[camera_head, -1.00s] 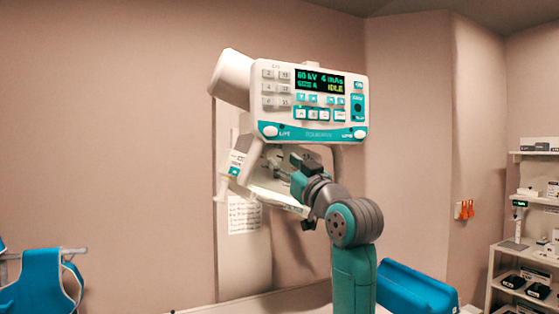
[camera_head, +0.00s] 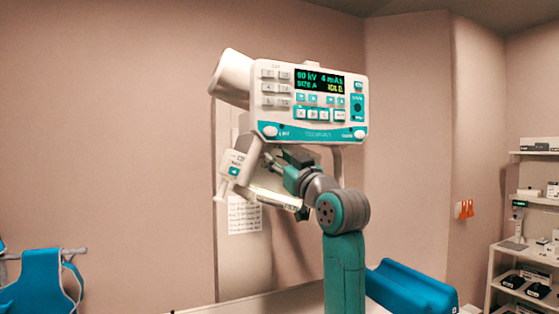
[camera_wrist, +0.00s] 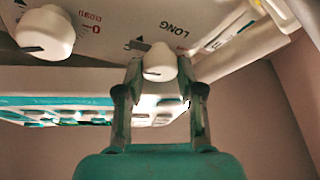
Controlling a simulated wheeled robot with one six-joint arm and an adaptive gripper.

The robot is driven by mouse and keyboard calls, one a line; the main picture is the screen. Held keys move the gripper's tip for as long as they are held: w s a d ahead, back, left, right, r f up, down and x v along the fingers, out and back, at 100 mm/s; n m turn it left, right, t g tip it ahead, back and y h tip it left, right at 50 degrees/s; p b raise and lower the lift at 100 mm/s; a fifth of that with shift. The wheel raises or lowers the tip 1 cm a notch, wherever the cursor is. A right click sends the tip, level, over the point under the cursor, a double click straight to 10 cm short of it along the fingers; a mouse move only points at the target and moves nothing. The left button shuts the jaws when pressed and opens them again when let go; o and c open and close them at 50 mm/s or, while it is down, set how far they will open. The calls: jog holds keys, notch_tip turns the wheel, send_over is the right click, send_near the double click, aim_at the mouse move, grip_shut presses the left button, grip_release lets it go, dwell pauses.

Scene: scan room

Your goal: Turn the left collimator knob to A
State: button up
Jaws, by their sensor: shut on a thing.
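In the wrist view, my gripper (camera_wrist: 160,75) has its two fingers on either side of a small white knob (camera_wrist: 160,62) on the underside panel, shut on it. The upside-down word LONG is printed beside this knob. A larger white knob (camera_wrist: 46,32) with a dark pointer line sits at the left of the same panel, apart from my fingers. No letter A can be read near the held knob.
The console (camera_head: 312,100) with a lit display is right above my arm. A blue padded piece (camera_head: 412,290) lies on the right behind my arm. A blue apron (camera_head: 38,285) hangs at left. Shelves (camera_head: 520,250) stand at far right.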

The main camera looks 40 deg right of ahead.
jog(key=shift+d+n+y, duration=0.1)
jog(key=shift+n+y, duration=0.9)
jog(key=shift+n, duration=0.8)
jog(key=o, duration=0.9)
jog(key=v, duration=1.2)
jog(key=shift+r, duration=0.2)
